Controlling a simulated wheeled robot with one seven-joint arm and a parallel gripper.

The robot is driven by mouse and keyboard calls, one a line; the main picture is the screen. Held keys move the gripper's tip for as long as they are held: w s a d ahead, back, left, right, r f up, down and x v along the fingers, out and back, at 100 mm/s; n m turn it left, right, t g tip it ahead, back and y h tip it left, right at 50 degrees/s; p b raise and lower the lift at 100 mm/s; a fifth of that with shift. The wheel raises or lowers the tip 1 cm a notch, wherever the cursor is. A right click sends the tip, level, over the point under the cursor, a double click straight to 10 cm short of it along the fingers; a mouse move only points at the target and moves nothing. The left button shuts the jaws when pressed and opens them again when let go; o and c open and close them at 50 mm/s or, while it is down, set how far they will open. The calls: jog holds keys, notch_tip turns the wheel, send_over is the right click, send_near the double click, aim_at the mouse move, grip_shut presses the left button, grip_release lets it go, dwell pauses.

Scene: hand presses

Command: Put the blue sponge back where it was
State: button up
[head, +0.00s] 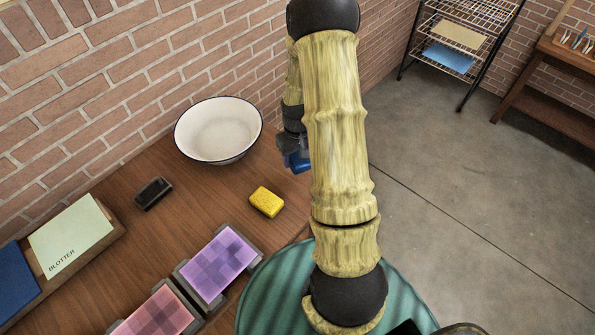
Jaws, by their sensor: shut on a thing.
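The blue sponge (299,162) shows only in part at the left edge of my arm, which hides the rest of it. My gripper (290,148) is shut on it, near the right end of the wooden table (215,185). I cannot tell whether the sponge touches the table.
A white bowl (218,133) stands to the left of my gripper. A yellow sponge (266,201) and a dark block (153,193) lie on the table. Purple (220,263) and pink (160,315) pads and a blotter (70,237) are nearer. Bare wood lies between the bowl and the yellow sponge.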

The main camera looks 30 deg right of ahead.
aim_at(298, 156)
jog(key=shift+f+p, duration=0.35)
jog(key=shift+f, duration=1.4)
jog(key=shift+f+p, duration=0.6)
jog(key=shift+f, duration=1.5)
jog(key=shift+f, duration=0.1)
jog(key=o, duration=1)
jog(key=shift+c, duration=0.2)
notch_tip(298, 156, up, 12)
jog(key=b, duration=0.3)
